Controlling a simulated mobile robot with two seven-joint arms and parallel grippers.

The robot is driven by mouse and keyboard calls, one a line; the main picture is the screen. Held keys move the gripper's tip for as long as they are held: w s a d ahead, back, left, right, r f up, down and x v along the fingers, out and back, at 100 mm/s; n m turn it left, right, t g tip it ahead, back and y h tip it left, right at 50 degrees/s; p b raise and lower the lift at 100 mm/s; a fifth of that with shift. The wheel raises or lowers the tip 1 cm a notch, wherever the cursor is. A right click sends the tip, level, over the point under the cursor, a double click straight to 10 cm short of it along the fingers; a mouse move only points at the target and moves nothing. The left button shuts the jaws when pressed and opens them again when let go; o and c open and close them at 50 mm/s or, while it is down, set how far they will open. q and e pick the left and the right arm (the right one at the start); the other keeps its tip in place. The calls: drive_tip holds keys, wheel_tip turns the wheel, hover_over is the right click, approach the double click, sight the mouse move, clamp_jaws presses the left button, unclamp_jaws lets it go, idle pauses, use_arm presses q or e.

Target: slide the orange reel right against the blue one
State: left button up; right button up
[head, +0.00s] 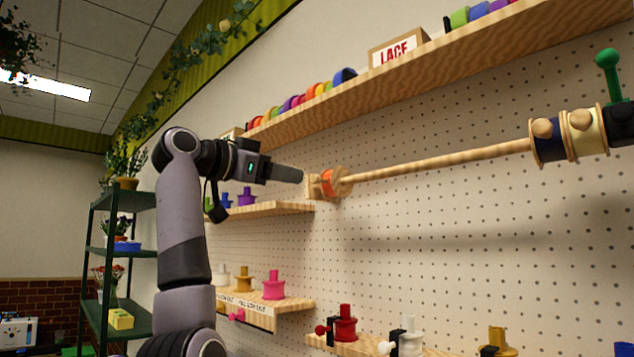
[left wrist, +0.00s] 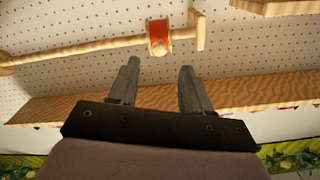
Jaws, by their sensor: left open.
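The orange reel (head: 340,180) sits on a wooden rod (head: 440,161) near its left end, close to the wooden end piece (head: 313,187). The navy blue reel (head: 549,141) is far to the right on the same rod, with a long bare stretch between them. My left gripper (head: 301,176) points at the rod's left end from the left. In the left wrist view the gripper (left wrist: 159,66) is open and empty, and the orange reel (left wrist: 159,34) lies just beyond its fingertips, apart from them. My right gripper is not in view.
A cream reel (head: 584,134) is beside the blue one, then a dark piece with a green knob (head: 607,60). A long shelf (head: 400,80) with ribbon rolls runs above the rod. Lower shelves hold coloured spools. A green rack (head: 120,250) stands at the left.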

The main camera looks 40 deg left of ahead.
sight(312, 177)
use_arm(q)
drive_tip(key=w, duration=0.2)
drive_tip(key=w+p, duration=0.1)
drive_tip(key=w, duration=0.1)
drive_tip(key=w+p, duration=0.1)
drive_tip(key=w, duration=0.1)
drive_tip(key=shift+w+d+r, duration=0.1)
drive_tip(key=shift+w+d, duration=0.25)
drive_tip(key=shift+d, duration=0.05)
